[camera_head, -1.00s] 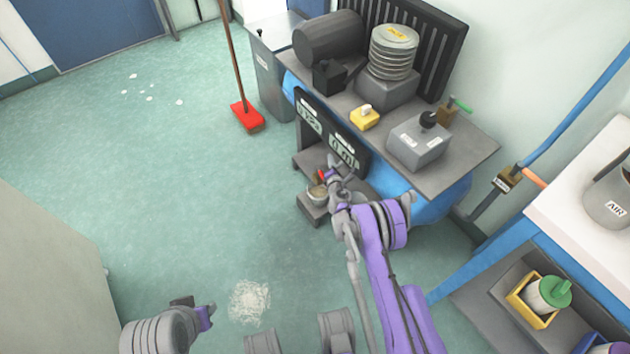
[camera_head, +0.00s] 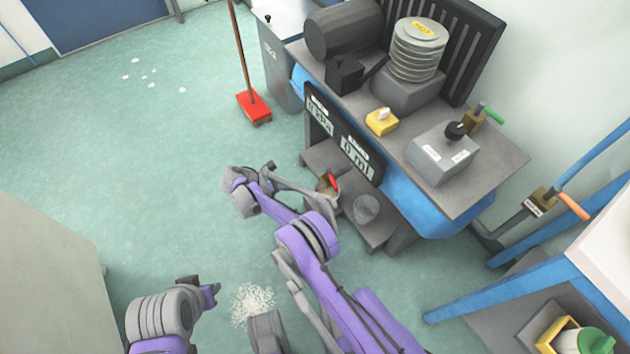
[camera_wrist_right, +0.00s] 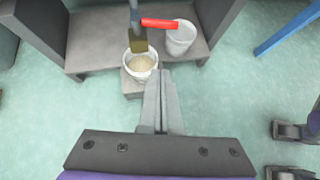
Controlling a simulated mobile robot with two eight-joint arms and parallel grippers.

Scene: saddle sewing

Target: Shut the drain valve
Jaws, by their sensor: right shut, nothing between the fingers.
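The drain valve (camera_wrist_right: 138,42) is a brass body on a grey pipe under the blue tank, with a red lever (camera_wrist_right: 160,23). In the right wrist view the lever points right, crosswise to the pipe. The lever also shows in the head view (camera_head: 332,181). A cup with tan contents (camera_wrist_right: 141,66) stands under the valve. My right gripper (camera_wrist_right: 161,75) is shut and empty, its tips near the cup and apart from the lever. My left gripper (camera_head: 212,290) is at the lower left of the head view, far from the valve; its jaws are unclear.
A second pale cup (camera_wrist_right: 181,38) stands right of the valve on the low grey shelf (camera_wrist_right: 95,42). The black display panel (camera_head: 341,138) hangs above. A red broom (camera_head: 253,107) stands behind. White powder (camera_head: 252,302) lies on the floor. Open floor lies to the left.

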